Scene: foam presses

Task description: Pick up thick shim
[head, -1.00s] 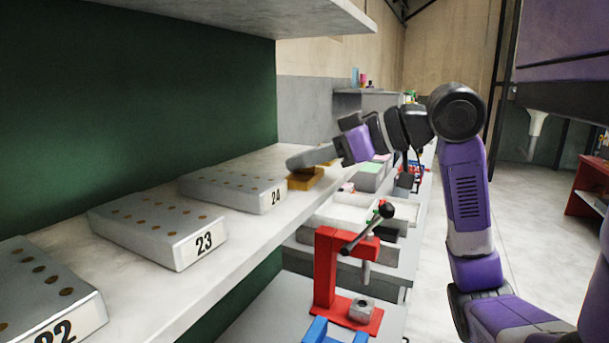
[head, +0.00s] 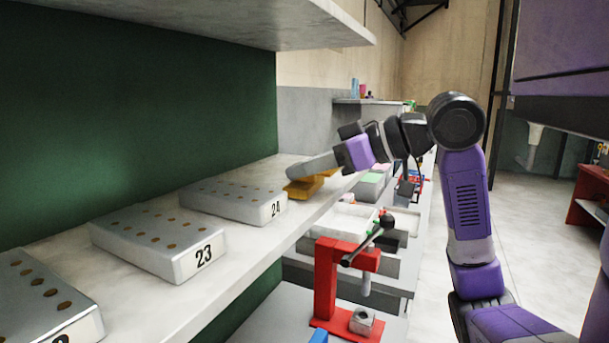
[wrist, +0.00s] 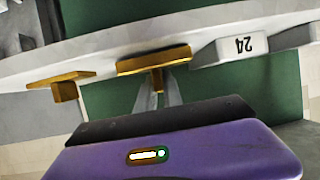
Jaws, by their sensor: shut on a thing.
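Two orange-yellow shims with grips are at the shelf, past the block marked 24. My gripper (head: 297,172) is shut on the nearer shim (head: 301,188), and the wrist view shows its stem between my fingertips (wrist: 158,88), with its broad plate (wrist: 153,63) beyond. The other shim (head: 328,173) is just behind it in the head view and stands apart at the left of the wrist view (wrist: 62,86). I cannot tell from these views which of the two is thicker, nor whether the held one is clear of the shelf.
Grey blocks marked 24 (head: 232,200) and 23 (head: 155,242) lie along the pale shelf (head: 255,250). A red press (head: 328,285) and a white tray (head: 340,222) stand lower, right of the shelf. An upper shelf (head: 230,20) hangs above.

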